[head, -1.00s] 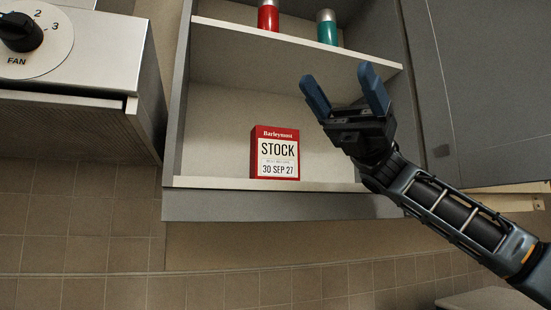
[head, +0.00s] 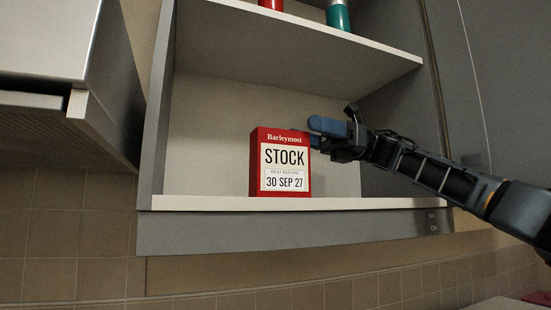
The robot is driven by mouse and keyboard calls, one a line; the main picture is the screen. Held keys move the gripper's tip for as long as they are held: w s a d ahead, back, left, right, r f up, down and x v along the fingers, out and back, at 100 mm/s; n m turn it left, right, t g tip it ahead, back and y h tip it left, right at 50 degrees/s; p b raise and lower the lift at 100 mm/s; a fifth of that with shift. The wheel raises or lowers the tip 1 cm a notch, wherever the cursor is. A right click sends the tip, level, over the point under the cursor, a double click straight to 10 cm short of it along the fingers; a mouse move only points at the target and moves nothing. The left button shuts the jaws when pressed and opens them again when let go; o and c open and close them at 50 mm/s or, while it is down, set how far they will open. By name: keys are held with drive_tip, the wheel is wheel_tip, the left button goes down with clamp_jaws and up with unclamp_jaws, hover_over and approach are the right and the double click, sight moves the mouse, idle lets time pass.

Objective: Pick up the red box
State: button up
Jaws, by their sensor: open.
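The red box (head: 281,192) stands upright on the bottom shelf of an open wall cupboard in the head view. Its front has a white label reading "STOCK" and "30 SEP 27", with "Barleymost" above. My gripper (head: 311,131) reaches in from the right, with its blue fingers pointing left at the box's upper right edge. The fingers overlap in this view, one in front of the other. The gripper is open. I cannot tell whether a finger touches the box or lies around it.
A red container (head: 271,4) and a teal container (head: 338,15) stand on the upper shelf (head: 320,32) above. The bottom shelf (head: 200,202) is bare left of the box. An extractor hood (head: 50,45) is at left, and the cupboard's grey side wall (head: 156,125) stands between.

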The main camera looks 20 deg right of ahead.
sight(253, 142)
drive_tip(key=f, duration=0.1)
drive_tip(key=d+f+h, duration=0.1)
drive_tip(key=f, duration=0.1)
drive_tip(key=shift+w+f+p, duration=0.1)
drive_tip(key=shift+f+p, duration=0.05)
drive_tip(key=shift+p, duration=0.25)
drive_tip(key=a+p, duration=0.1)
drive_tip(key=a, duration=0.2)
drive_tip(key=a+p, duration=0.1)
drive_tip(key=a, duration=0.2)
drive_tip(key=shift+s+a, duration=0.2)
drive_tip(key=shift+a, duration=0.2)
drive_tip(key=shift+a+t, duration=0.3)
drive_tip(key=shift+a, duration=0.05)
drive_tip(key=c, duration=1.2)
drive_tip(key=shift+c, duration=0.2)
